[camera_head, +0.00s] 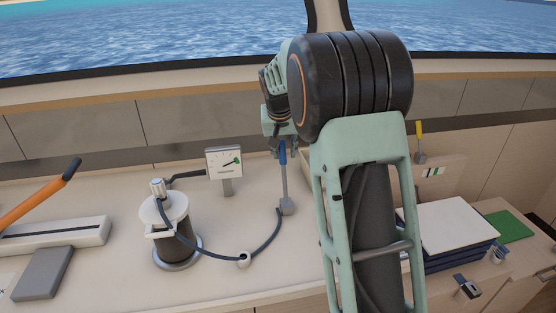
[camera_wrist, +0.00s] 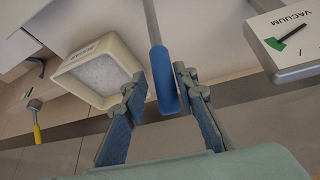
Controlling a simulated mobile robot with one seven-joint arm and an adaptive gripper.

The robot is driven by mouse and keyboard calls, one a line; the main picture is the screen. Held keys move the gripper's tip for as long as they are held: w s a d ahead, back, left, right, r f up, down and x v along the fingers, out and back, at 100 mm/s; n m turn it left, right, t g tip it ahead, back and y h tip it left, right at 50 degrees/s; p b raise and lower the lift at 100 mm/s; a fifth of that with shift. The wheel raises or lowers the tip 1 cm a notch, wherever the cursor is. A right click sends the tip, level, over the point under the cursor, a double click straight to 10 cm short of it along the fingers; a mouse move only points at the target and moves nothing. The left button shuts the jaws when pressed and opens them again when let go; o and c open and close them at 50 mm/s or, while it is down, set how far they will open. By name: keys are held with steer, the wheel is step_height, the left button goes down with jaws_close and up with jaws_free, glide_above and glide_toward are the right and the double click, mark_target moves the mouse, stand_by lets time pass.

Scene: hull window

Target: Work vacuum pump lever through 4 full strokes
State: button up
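The pump lever is a grey rod with a blue handle (camera_head: 283,155), standing nearly upright from a small grey base (camera_head: 287,206) on the counter. In the wrist view its blue handle (camera_wrist: 163,82) lies between the fingers of my gripper (camera_wrist: 160,82), close to the right finger, with a small gap on the left. My gripper (camera_head: 283,143) is open around the handle's upper end; my arm partly hides the area. The vacuum gauge (camera_head: 224,163) has a green marking and also shows in the wrist view (camera_wrist: 288,40). A dark hose runs from the base to the pump canister (camera_head: 172,240).
An orange-handled lever (camera_head: 38,196) rises at the left above a pale slotted block (camera_head: 50,234). A yellow-handled lever (camera_head: 419,135) stands right of my arm. A pale open box (camera_wrist: 98,72) is near the left finger. Dark blue books (camera_head: 455,250) lie at the right.

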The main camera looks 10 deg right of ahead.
steer(key=shift+o, duration=1.1)
steer(key=shift+s+d, duration=0.2)
steer(key=shift+w+a, duration=0.1)
steer(key=shift+a, duration=0.05)
steer(key=shift+a+p+v, duration=0.2)
steer(key=shift+p+v, duration=1.1)
steer(key=shift+v, duration=2.25)
steer(key=shift+w, duration=0.1)
